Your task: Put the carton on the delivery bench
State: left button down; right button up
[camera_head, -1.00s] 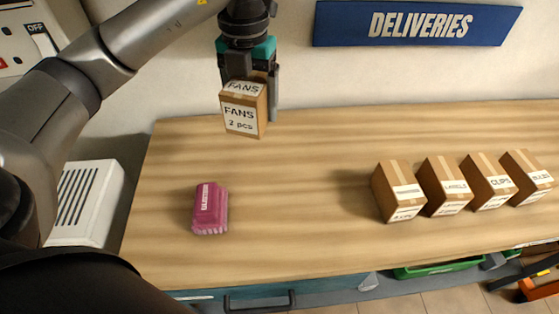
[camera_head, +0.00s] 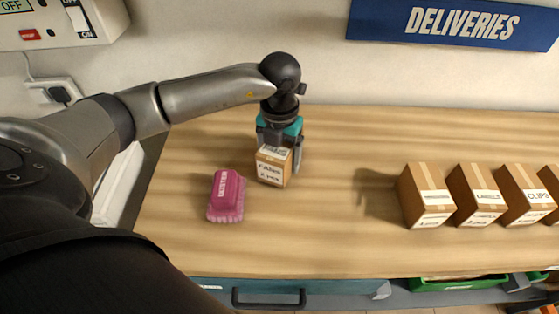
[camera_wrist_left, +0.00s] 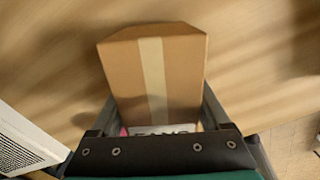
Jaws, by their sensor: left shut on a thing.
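The carton (camera_head: 272,170), a small brown box marked FANS, is in my left gripper (camera_head: 276,148). The gripper points down and is shut on the carton. The carton is upright, at or just above the delivery bench (camera_head: 320,235); I cannot tell if it touches the wood. In the left wrist view the carton (camera_wrist_left: 155,70) with its pale tape strip sits between the two fingers. The blue DELIVERIES sign (camera_head: 450,22) is on the wall behind the bench. My right gripper is not in view.
A pink brush-like block (camera_head: 226,195) lies just left of the carton. Several brown cartons (camera_head: 425,195) stand in a row at the right. Bare wood lies between them and the held carton. A green crate (camera_head: 455,284) is below the bench's front edge.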

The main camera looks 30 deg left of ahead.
pick_arm(q)
jog(key=shift+f, duration=0.45)
jog(key=shift+f, duration=0.2)
grip_release()
jog(key=shift+r, duration=0.1)
jog(key=shift+r, duration=0.3)
notch_tip(320, 180, up, 12)
jog(key=shift+f+p, duration=0.2)
jog(key=shift+p, duration=0.7)
